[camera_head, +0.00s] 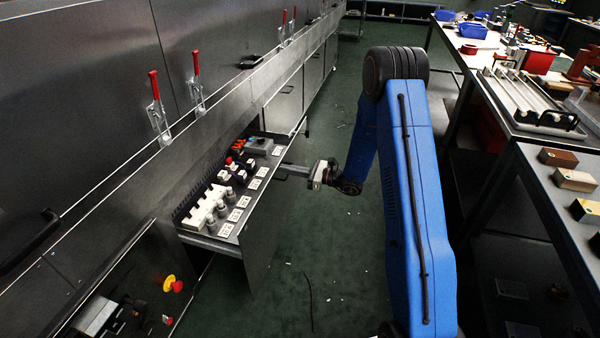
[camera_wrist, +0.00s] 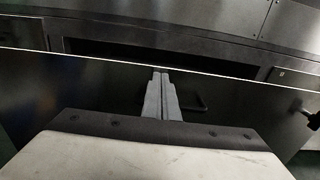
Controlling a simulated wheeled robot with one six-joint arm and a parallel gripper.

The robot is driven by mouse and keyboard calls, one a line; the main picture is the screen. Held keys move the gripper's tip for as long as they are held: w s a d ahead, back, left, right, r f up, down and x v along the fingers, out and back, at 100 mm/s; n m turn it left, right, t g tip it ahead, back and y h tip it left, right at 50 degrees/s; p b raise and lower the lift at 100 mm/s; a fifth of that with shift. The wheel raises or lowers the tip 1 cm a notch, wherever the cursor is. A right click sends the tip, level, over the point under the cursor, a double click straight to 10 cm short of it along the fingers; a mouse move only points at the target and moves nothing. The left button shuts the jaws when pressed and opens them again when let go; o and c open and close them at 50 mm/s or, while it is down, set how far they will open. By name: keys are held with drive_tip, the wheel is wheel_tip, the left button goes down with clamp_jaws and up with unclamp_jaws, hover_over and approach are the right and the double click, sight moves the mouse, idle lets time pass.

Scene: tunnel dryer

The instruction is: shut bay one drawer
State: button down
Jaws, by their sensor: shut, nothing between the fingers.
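The open drawer (camera_head: 262,217) stands pulled out from the steel dryer wall, with electrical parts and white labels inside. Its dark front panel (camera_wrist: 75,100) fills the middle of the wrist view, with a black handle (camera_wrist: 200,104) right of the fingers. My gripper (camera_head: 284,170) is at the outer side of the drawer front in the head view. In the wrist view my gripper (camera_wrist: 161,78) is shut, with nothing between its fingers, and points at the panel near its top edge. I cannot tell whether the fingertips touch the panel.
Red-handled clamps (camera_head: 155,100) stand along the dryer ledge above the drawer. A red and yellow emergency stop button (camera_head: 173,284) is on the lower panel at left. A workbench (camera_head: 540,165) with blocks and trays runs along the right. Green floor (camera_head: 310,255) between them is mostly clear.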

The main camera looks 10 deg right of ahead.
drive_tip(key=x, duration=2)
drive_tip(key=shift+w+a, duration=0.2)
drive_tip(key=shift+a, duration=0.1)
drive_tip(key=shift+d, duration=0.1)
